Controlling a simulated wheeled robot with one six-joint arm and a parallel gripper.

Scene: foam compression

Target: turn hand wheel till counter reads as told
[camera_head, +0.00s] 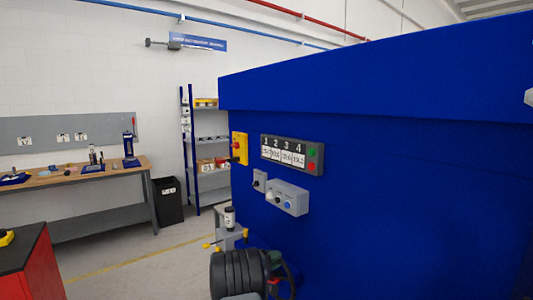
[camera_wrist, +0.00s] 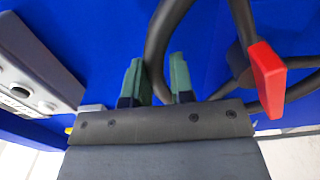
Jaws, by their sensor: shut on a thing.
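The hand wheel has a dark round rim (camera_wrist: 160,40), spokes and a red piece (camera_wrist: 267,80) in the wrist view. My gripper (camera_wrist: 158,85) has its two green fingers on either side of the rim and is shut on it. In the head view, my gripper (camera_head: 273,262) is low in front of the blue machine, and only a dark arc of the wheel (camera_head: 290,277) shows beside it. A dark panel (camera_head: 292,155) on the machine carries the figures 1 to 4 above white number fields, too small to read surely. I cannot tell whether this is the counter.
The blue machine wall (camera_head: 400,190) fills the right. A grey control box (camera_head: 288,198) and a yellow switch box (camera_head: 240,148) stick out from it. A grey fixture with yellow handles (camera_head: 229,236) stands beside my arm. A workbench (camera_head: 75,175) and shelves (camera_head: 208,155) are behind, left.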

